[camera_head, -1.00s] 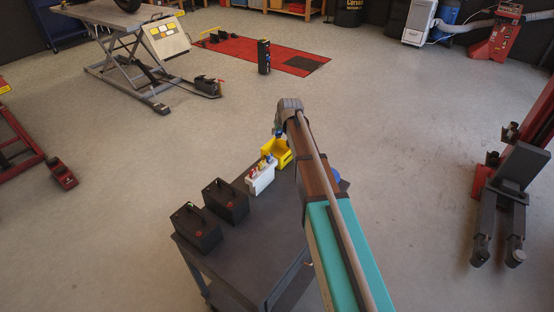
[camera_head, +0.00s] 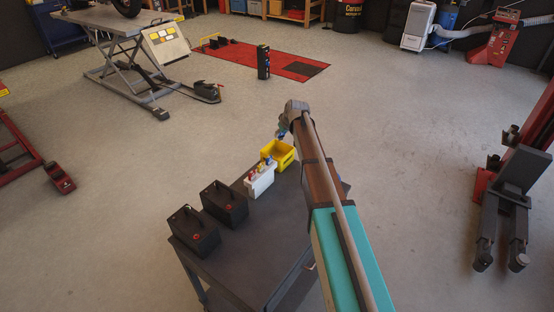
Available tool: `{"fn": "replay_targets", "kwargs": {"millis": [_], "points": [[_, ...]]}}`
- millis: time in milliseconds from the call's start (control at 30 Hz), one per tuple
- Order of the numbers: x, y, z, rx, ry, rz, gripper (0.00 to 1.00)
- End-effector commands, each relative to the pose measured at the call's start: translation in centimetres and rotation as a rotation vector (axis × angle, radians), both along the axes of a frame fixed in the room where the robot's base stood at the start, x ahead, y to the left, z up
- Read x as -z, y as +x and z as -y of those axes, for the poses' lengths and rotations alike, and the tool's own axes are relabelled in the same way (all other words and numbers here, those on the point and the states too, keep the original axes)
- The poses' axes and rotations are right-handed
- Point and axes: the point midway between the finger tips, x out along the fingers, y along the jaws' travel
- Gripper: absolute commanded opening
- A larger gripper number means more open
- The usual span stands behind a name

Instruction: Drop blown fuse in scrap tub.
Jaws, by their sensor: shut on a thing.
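My gripper (camera_head: 282,133) is at the end of my raised arm, just above the far end of the dark cart. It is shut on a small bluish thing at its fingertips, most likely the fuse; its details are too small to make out. A yellow open tub (camera_head: 287,161) stands on the cart just below the gripper in the picture and looks empty. It is probably the scrap tub, but no label is readable. A white tub (camera_head: 261,184) with several small coloured items stands beside it, nearer to me.
A motorcycle lift (camera_head: 130,60) and red machines stand farther off.

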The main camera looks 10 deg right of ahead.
Motion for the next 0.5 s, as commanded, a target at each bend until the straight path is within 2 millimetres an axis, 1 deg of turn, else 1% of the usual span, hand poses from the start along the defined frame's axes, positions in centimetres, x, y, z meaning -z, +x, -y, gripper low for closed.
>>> {"fn": "replay_targets", "kwargs": {"millis": [33,500], "points": [[0.5,0.0,0.0,0.000,0.000,0.000,0.22],[4.1,0.0,-0.1,0.000,0.000,0.000,0.22]]}}
